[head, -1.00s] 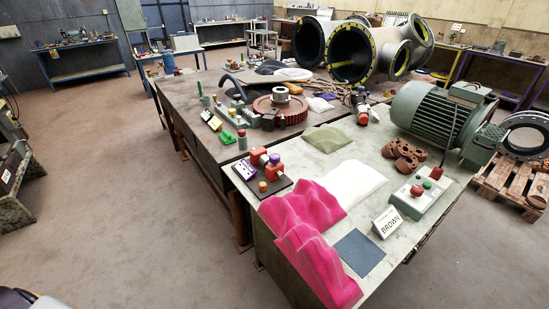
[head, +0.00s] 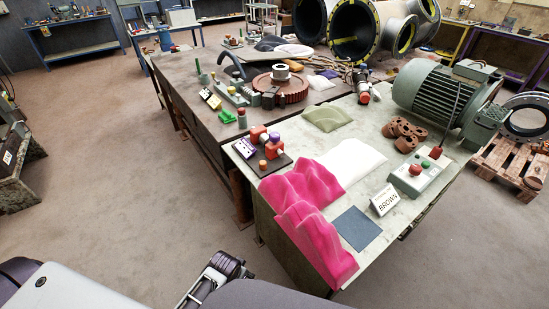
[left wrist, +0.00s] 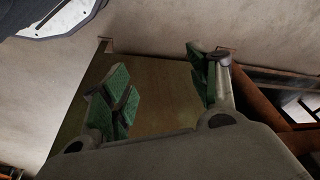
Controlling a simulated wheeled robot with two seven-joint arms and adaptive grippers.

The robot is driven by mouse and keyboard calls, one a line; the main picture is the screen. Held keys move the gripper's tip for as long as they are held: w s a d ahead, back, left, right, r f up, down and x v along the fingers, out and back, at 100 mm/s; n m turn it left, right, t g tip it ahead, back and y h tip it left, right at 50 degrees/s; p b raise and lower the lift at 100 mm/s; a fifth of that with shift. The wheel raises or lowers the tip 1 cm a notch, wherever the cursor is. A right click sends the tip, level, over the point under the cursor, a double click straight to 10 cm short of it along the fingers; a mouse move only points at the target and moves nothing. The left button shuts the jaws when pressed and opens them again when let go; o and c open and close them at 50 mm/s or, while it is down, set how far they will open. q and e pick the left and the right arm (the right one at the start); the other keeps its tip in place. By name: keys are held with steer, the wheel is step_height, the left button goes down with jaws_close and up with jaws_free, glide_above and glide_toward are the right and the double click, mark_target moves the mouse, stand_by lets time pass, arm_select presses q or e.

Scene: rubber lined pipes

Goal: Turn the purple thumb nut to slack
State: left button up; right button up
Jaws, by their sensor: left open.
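A small dark board (head: 266,172) lies on the left corner of the near bench, carrying red blocks. The nut does not show there. My right gripper is not in view.
A crumpled pink cloth (head: 305,205) covers the bench's front left corner, close to the board. A white cloth (head: 352,162), a green cloth (head: 327,118) and a button box (head: 418,177) lie farther right. The floor (head: 130,190) left of the benches is clear.

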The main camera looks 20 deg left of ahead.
arm_select(q)
steer(key=w+a+r+m+t+y, duration=0.1)
steer(key=w+a+r+m+t, duration=0.15)
steer(key=r, duration=0.75)
steer(key=w+a+r+m+t, duration=0.1)
steer(key=w+r, duration=0.3)
steer(key=r, duration=0.6)
steer(key=w+r+m+t+h, duration=0.4)
steer(key=w+r+m, duration=0.4)
steer(key=m, duration=0.9)
steer(key=w+r+m+t+h, duration=0.3)
steer(key=w+r+m+t, duration=0.3)
steer(key=w+m, duration=0.6)
steer(key=shift+w+a+r+m+h, duration=0.25)
steer(key=shift+r+m, duration=0.7)
steer(key=shift+m, duration=1.9)
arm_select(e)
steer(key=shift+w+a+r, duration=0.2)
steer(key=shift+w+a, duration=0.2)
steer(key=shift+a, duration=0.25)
arm_select(q)
steer(key=shift+w+d, duration=0.2)
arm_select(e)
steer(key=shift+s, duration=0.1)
